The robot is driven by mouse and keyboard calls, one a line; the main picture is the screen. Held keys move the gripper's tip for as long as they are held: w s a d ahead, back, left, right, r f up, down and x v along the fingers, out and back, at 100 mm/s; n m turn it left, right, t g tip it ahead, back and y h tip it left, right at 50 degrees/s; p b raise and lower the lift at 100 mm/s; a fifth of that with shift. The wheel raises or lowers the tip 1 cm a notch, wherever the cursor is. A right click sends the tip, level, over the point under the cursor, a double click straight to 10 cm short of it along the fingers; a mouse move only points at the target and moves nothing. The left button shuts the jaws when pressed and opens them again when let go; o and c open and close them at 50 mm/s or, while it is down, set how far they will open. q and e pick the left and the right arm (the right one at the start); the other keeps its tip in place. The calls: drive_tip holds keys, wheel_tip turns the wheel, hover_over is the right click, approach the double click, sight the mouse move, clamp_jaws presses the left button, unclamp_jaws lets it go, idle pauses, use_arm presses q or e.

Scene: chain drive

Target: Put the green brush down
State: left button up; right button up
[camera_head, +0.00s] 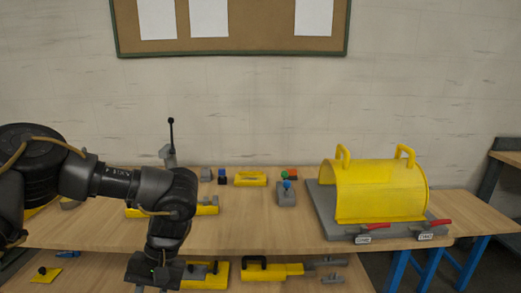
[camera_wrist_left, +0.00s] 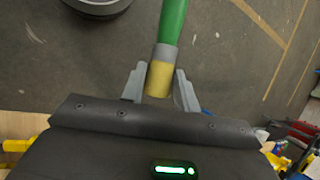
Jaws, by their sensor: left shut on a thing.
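The green brush (camera_wrist_left: 172,22) shows in the left wrist view as a green handle with a grey band and a yellow end. My left gripper (camera_wrist_left: 160,76) is shut on it, with one grey finger on each side of the yellow end. The far part of the brush runs out of the top of that view. In the head view my left gripper's dark body (camera_head: 155,270) is low at the bottom left, in front of the bench; its fingers and the brush are not visible there. My right gripper is in neither view.
The wooden bench top (camera_head: 260,230) has bare room at its front middle. A yellow cover (camera_head: 380,190) with red-handled clamps stands at the right. Small blocks and a yellow tray (camera_head: 250,179) stand at the back. A lower shelf holds yellow parts (camera_head: 270,271). Floor shows behind the brush.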

use_arm(q)
drive_tip(key=shift+s+d+f, duration=0.1)
drive_tip(key=shift+s+d, duration=0.1)
drive_tip(key=shift+s, duration=0.25)
drive_tip(key=shift+s+d, duration=0.2)
drive_tip(key=shift+s, duration=0.25)
drive_tip(key=shift+s+d+m+t+y, duration=0.1)
drive_tip(key=shift+s+m+t+y, duration=0.2)
drive_tip(key=shift+m, duration=0.5)
wheel_tip(320, 180, down, 13)
drive_tip(key=w+m, duration=0.1)
drive_tip(key=shift+w+d+b, duration=0.3)
drive_tip(key=shift+d+b, duration=0.05)
drive_tip(key=shift+d, duration=0.1)
